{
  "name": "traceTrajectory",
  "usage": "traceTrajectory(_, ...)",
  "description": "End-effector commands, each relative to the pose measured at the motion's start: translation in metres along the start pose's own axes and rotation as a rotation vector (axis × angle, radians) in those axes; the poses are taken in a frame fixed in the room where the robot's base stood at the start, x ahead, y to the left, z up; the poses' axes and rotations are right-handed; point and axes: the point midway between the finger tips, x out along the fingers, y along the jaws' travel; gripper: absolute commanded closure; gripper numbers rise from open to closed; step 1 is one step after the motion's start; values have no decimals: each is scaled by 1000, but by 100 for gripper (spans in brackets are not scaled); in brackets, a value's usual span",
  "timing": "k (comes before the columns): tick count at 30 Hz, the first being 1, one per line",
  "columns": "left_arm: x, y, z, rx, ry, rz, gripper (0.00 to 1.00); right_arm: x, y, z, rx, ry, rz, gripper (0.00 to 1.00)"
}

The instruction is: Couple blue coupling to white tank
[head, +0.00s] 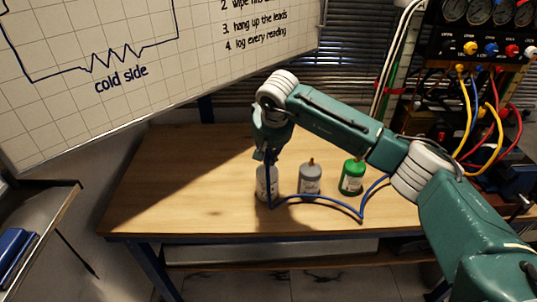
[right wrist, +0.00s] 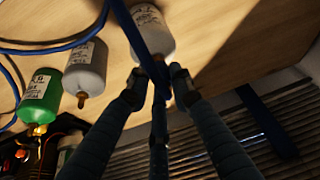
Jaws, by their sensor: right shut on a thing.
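The white tank (head: 266,188) stands on the table, the leftmost of three small tanks. In the right wrist view the white tank (right wrist: 147,32) has its brass valve end pointing at my fingers. My right gripper (head: 262,154) is directly above this tank, pointing down. Its fingertips (right wrist: 160,76) are shut at the brass end, around the end of the blue hose (right wrist: 140,32). The blue coupling itself is mostly hidden between the fingers, and I cannot tell whether it is seated on the valve. My left gripper is not in view.
A grey tank (head: 310,180) and a green tank (head: 352,178) stand to the right. The blue hose (head: 330,202) loops in front of them. A gauge panel (head: 485,45) with coloured hoses is at the right. The wooden table's left part (head: 175,185) is clear.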

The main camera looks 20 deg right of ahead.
Motion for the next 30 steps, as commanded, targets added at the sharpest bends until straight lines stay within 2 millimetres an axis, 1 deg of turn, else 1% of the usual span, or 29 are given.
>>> traceTrajectory(12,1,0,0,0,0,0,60,2,0,2,-1,-5,2,100)
traceTrajectory(25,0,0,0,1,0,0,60,0,1,2,-1,-6,3,100)
traceTrajectory(26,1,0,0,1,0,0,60,0,1,2,-1,-6,3,75)
traceTrajectory(27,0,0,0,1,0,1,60,0,1,1,-1,-5,3,67)
traceTrajectory(30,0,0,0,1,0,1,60,0,1,1,-1,-4,3,66)
